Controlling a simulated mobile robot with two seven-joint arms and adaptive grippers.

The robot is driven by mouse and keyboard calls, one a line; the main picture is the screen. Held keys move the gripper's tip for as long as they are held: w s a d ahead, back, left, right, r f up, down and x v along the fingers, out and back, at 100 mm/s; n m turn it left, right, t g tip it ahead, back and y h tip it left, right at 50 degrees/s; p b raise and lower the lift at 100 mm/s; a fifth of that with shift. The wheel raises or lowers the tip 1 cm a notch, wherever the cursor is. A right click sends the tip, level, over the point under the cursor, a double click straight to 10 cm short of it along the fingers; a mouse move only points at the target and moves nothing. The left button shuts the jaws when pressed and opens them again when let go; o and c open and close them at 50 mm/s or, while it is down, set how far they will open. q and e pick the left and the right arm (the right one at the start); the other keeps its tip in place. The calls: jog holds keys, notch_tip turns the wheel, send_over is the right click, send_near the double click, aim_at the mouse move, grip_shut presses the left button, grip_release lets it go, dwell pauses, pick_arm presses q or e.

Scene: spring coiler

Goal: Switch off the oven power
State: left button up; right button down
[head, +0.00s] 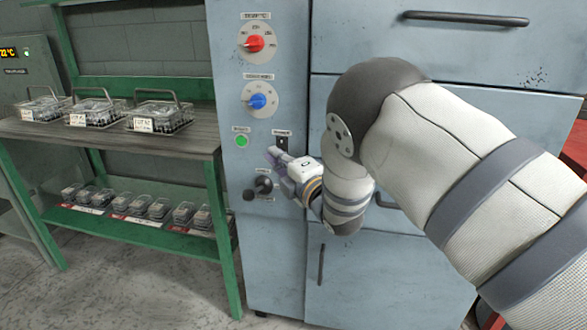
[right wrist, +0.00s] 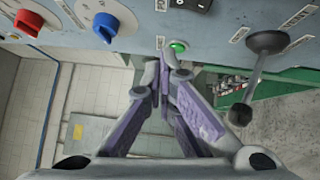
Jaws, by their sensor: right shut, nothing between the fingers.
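The oven's grey-blue control panel (head: 228,105) stands ahead of me. Its black rocker switch (head: 281,143) is low on the panel, right of a lit green button (head: 241,141). In the right wrist view the switch (right wrist: 190,4) is cut by the top edge and the green button (right wrist: 178,46) is just beyond the fingertips. My right gripper (head: 272,155) is shut and empty, its tips just below and left of the switch. I cannot tell whether they touch the panel. The switch's position is too small to read. My left gripper is not in view.
A red knob (head: 255,43) and a blue knob (head: 257,101) sit above. A black lever (head: 262,186) sticks out below the button, close to my right gripper. A green-framed bench (head: 100,139) with wire baskets (head: 160,117) stands to the left.

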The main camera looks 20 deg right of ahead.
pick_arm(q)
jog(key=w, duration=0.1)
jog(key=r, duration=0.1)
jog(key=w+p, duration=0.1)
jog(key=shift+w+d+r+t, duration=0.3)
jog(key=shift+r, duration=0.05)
pick_arm(e)
jog(key=d+v, duration=0.1)
jog(key=v, duration=0.6)
jog(key=shift+r, duration=0.6)
jog(key=shift+s, duration=0.1)
